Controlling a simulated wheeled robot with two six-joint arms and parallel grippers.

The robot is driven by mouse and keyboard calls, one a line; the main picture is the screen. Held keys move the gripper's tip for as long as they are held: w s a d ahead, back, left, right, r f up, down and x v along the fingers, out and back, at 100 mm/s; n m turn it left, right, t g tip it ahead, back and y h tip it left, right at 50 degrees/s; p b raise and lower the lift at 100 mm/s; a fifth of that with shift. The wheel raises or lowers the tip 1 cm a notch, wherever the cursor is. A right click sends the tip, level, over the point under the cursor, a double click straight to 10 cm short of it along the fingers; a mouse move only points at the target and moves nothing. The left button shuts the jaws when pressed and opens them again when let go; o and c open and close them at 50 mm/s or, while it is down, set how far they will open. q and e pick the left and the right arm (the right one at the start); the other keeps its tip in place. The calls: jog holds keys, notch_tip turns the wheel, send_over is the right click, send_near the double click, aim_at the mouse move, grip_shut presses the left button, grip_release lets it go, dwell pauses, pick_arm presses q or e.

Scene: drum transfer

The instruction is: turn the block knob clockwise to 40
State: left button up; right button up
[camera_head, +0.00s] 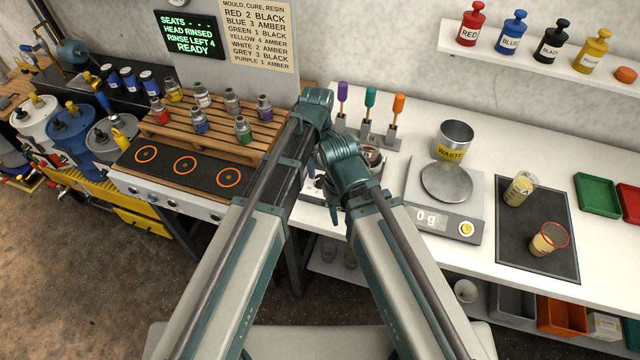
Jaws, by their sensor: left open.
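The block knob cannot be made out. A white device (313,190) stands on the bench at the middle, mostly hidden behind my two forearms, and a round metal part (371,158) shows just past my right arm. My left gripper (326,192) is low in front of this device, largely covered by the arms. It is open, and I see nothing between its fingers. Whether it touches the device cannot be told.
A scale (458,225) reading 0 g carries a metal dish. A waste cup (453,140) stands behind it, and a dark mat (518,265) with two cups lies to the right. A pallet (185,135) of small bottles is at left. Upright tools (370,110) stand behind my arms.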

aim_at(320, 178)
pick_arm(q)
notch_tip(320, 178, down, 7)
jog(key=b, duration=0.5)
jog(key=shift+w+d+b, duration=0.1)
jog(key=shift+b, duration=0.3)
jog(key=shift+r, duration=0.1)
grip_shut()
